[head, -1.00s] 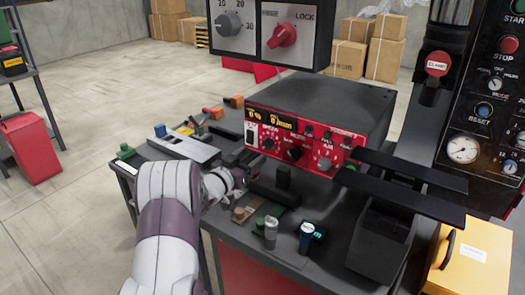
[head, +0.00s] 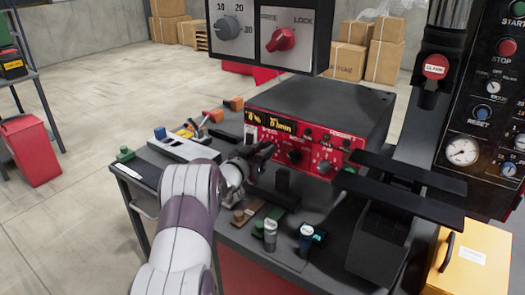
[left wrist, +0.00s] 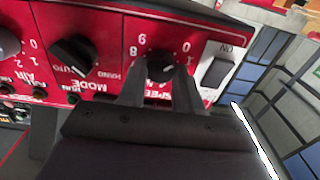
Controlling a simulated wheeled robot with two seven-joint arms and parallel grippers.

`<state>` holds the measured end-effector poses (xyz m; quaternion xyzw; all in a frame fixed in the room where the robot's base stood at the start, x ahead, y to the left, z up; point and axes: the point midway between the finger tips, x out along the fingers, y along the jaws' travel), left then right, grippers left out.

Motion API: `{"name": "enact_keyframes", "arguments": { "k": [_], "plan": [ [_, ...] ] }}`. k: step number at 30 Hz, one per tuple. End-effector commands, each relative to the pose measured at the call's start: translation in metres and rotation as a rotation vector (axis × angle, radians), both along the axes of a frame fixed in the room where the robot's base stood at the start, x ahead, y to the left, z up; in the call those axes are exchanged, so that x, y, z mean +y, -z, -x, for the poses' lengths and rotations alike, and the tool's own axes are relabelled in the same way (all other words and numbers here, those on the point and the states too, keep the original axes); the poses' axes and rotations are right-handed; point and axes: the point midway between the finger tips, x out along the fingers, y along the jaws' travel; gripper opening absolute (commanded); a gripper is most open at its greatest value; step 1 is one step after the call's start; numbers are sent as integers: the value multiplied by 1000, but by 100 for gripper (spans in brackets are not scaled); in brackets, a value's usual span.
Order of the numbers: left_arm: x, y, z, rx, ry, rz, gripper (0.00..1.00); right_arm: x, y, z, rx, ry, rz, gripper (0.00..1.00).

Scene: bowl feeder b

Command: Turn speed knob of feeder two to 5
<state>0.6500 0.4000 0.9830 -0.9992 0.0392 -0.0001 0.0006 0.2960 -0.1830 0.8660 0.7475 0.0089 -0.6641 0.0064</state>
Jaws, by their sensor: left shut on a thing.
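The feeder controller is a dark box with a red front panel (head: 308,147), on the bench in the head view. Its speed knob (left wrist: 160,67), small and black, shows upside down in the left wrist view, with white digits around it. My left gripper (left wrist: 161,76) is shut on this knob, one finger on each side. In the head view, my left gripper (head: 265,152) is at the panel's left side and hides the knob. The fingers cover part of the scale, and the pointer's setting cannot be read surely. My right gripper is not in view.
Beside the speed knob are a black mode knob (left wrist: 73,55) and a dark rocker switch (left wrist: 222,70). A grey air knob (head: 324,167) is further right. Dark flat bars (head: 405,180) jut out at the right.

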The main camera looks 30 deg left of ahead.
Motion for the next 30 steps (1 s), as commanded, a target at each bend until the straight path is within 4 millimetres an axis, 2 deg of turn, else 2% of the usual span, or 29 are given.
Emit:
{"name": "enact_keyframes", "arguments": {
  "k": [11, 30],
  "plan": [
    [0, 3, 0, -10, -1, -129, 4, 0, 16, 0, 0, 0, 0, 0],
    [-2, 6, 0, -57, 0, -718, 4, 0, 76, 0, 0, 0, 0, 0]
  ]
}}
